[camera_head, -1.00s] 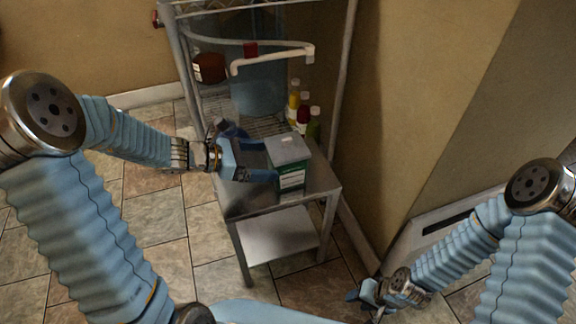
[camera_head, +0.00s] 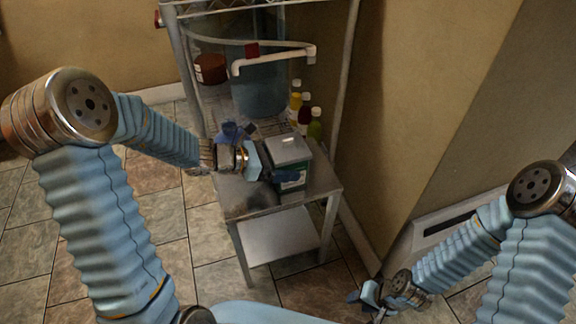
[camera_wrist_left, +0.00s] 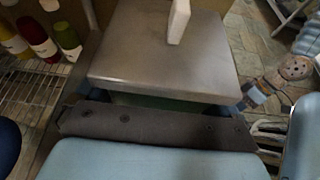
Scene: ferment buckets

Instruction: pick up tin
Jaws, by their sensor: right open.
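The tin (camera_head: 289,151) is a green box with a grey lid, upright on a small metal table. In the left wrist view its lid (camera_wrist_left: 155,60) fills the middle, just past the gripper body. My left gripper (camera_head: 280,163) reaches it from the left. One dark finger crosses the tin's near face; the other is hidden behind the tin. The jaws are around the tin, but I cannot tell whether they press on it. My right gripper (camera_head: 366,296) is open and empty, low at the right, away from the table.
The small metal table (camera_head: 250,198) has a lower shelf. Behind it stands a wire rack with a blue bucket (camera_head: 258,92) and several bottles (camera_head: 304,112) close behind the tin. A wall (camera_head: 430,120) rises at the right. Tiled floor is clear at the left.

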